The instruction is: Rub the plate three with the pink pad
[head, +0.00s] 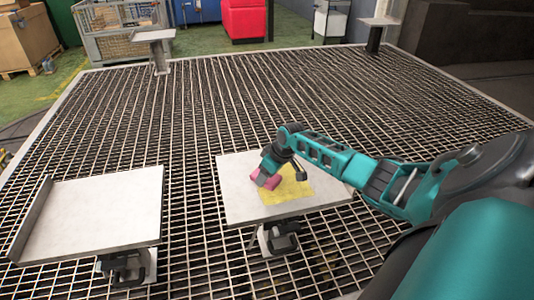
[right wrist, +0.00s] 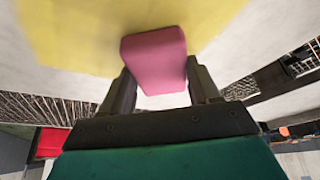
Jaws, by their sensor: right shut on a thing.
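The pink pad (right wrist: 155,58) is held between the two dark fingers of my right gripper (right wrist: 158,88) in the right wrist view. In the head view the pad (head: 266,180) is over a pale plate (head: 240,205) on a stand at the middle. A yellow patch (head: 288,186) lies on this plate, and the pad is at its left edge. The patch also shows in the right wrist view (right wrist: 70,35). I cannot tell whether the pad touches the plate. I see no number on the plate. My left gripper is not in view.
Another pale plate (head: 95,212) with a raised left edge stands at the left. Two small plates on posts stand at the back, one left (head: 153,35) and one right (head: 379,21). A metal grating (head: 250,100) covers the floor. A mesh crate (head: 120,32) stands behind it.

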